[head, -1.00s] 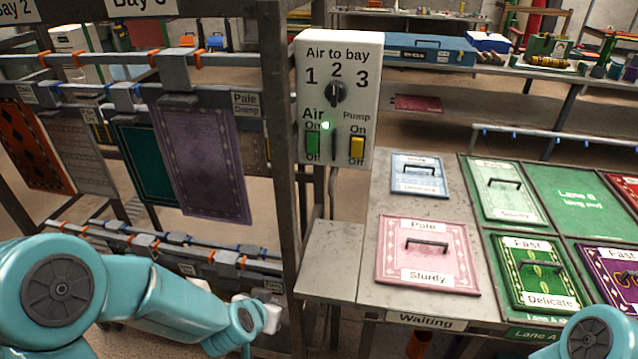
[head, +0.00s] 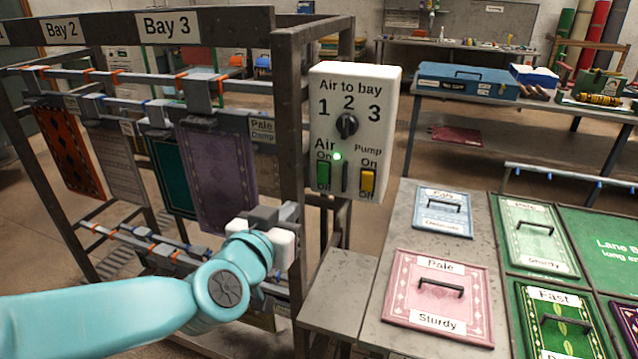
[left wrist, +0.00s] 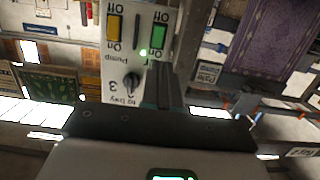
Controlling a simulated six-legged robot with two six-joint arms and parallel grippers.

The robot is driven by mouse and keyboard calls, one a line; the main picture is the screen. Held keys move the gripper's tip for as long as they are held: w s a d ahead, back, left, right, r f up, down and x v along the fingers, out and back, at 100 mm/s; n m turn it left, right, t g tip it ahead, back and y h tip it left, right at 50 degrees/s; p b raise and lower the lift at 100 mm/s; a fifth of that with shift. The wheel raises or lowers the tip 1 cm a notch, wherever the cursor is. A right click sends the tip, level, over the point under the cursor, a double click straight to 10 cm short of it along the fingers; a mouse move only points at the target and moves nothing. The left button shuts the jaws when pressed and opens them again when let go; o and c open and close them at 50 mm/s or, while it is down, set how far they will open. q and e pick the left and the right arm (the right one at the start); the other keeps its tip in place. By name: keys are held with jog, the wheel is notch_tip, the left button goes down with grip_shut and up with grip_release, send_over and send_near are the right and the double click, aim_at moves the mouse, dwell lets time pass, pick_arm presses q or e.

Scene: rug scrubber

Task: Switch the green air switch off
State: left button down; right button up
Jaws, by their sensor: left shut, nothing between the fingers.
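The green air switch (head: 323,176) is on the white control box (head: 352,85), with On above it and Off below. A green lamp (head: 337,156) beside it is lit. I cannot tell which way the switch is pressed. My left gripper (head: 288,212) is below and left of the box, in front of the rack post, shut and empty. In the left wrist view the box appears upside down. The green switch (left wrist: 159,37) shows there just beyond the shut fingers (left wrist: 163,70), apparently apart from them. My right gripper is out of view.
A black selector knob (head: 347,125) and a yellow pump switch (head: 367,181) share the box. A dark rack post (head: 290,120) stands left of it, with rugs hanging behind. A table (head: 340,285) with rug samples lies to the lower right.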

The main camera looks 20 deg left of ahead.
pick_arm(q)
jog(key=p, duration=0.2)
send_near(321, 179)
jog(key=w, duration=0.4)
jog(key=w+f, duration=0.1)
jog(key=w, duration=0.1)
jog(key=shift+w+d, duration=0.1)
jog(key=shift+w, duration=0.25)
